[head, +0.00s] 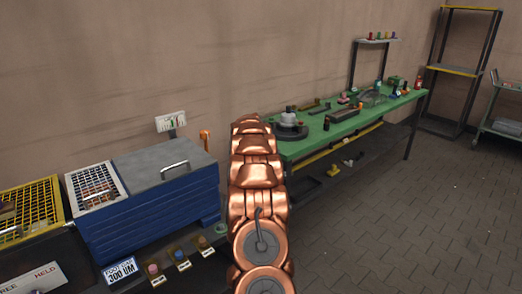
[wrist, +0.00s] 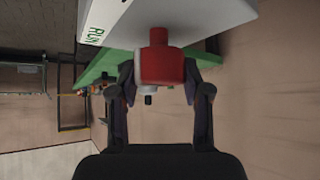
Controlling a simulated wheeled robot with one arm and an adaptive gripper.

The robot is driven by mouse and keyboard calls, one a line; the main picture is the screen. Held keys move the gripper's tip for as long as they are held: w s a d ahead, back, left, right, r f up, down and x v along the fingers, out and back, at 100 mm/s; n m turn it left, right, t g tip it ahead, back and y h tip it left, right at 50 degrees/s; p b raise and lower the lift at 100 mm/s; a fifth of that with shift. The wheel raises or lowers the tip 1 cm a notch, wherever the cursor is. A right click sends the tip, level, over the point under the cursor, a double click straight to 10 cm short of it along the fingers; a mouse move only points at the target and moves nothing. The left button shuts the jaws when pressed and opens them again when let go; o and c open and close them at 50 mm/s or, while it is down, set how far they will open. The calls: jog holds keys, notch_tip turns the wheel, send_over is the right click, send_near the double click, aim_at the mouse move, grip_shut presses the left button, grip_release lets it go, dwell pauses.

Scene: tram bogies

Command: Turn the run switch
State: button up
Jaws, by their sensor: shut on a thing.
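In the wrist view a red knob (wrist: 162,64) sticks out from a pale box (wrist: 160,18). Dark letters reading RUN (wrist: 94,36) show on the box's edge, so I take the knob as the run switch. My gripper (wrist: 160,78) has one finger on each side of the knob and is shut on it. The knob's far side is hidden against the box. In the head view my copper arm reaches away from me, and my gripper and the knob cannot be made out behind it.
A green workbench (head: 308,148) with several tools runs along the wall at the right. A blue cabinet (head: 150,205) with a grey lid (head: 150,165) stands left of my arm. Colored buttons (head: 183,263) sit in front of it. The tiled floor (head: 400,220) at the right is clear.

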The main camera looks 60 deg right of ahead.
jog(key=shift+n+t+y+p, duration=0.4)
jog(key=shift+n+t+p, duration=0.35)
jog(key=shift+n, duration=0.25)
jog(key=shift+f+n+t+y, duration=0.2)
jog(key=shift+n+t+y, duration=0.15)
jog(key=shift+n, duration=0.35)
jog(key=n+t+y+b, duration=0.1)
jog(key=b, duration=0.2)
jog(key=shift+s+f+n+b, duration=0.1)
jog(key=shift+n+b, duration=0.2)
jog(key=shift+n, duration=0.1)
jog(key=n+t+y+b, duration=0.1)
jog(key=n+b, duration=0.1)
jog(key=b, duration=0.1)
jog(key=shift+d+r+n+y+b, duration=0.1)
jog(key=shift+r+n+y+b, duration=0.1)
jog(key=shift+n+y+b, duration=0.25)
jog(key=shift+n+t+b, duration=0.3)
jog(key=shift+n, duration=0.15)
jog(key=shift+r+n+y, duration=0.1)
jog(key=shift+n+y, duration=0.2)
jog(key=shift+y, duration=0.2)
